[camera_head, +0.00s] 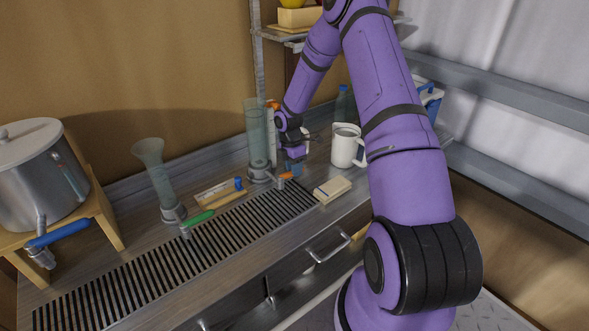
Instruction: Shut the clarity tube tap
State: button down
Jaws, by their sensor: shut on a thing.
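A tall straight clear tube (257,135), which looks like the clarity tube, stands in a grey base at the back of the counter. A small tap with an orange handle (285,176) sticks out from its base toward the drain grate. My gripper (293,168) reaches down beside the tube, with its tips at the orange handle. It is shut on the handle, though the contact is small and partly hidden by the fingers. How far the tap is turned is too small to tell.
A flared glass vessel (158,178) with a green-handled tap (197,219) stands left. A steel pot (38,175) with a blue-handled tap (58,234) sits on a wooden stand. A white jug (346,147) and a pale block (332,189) are right of my gripper. The slatted grate (170,262) is clear.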

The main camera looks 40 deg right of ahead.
jog(key=c, duration=1)
grip_release()
jog(key=shift+o, duration=0.2)
notch_tip(320, 180, up, 7)
jog(key=w, duration=0.1)
jog(key=shift+w+r, duration=0.15)
jog(key=shift+w, duration=0.1)
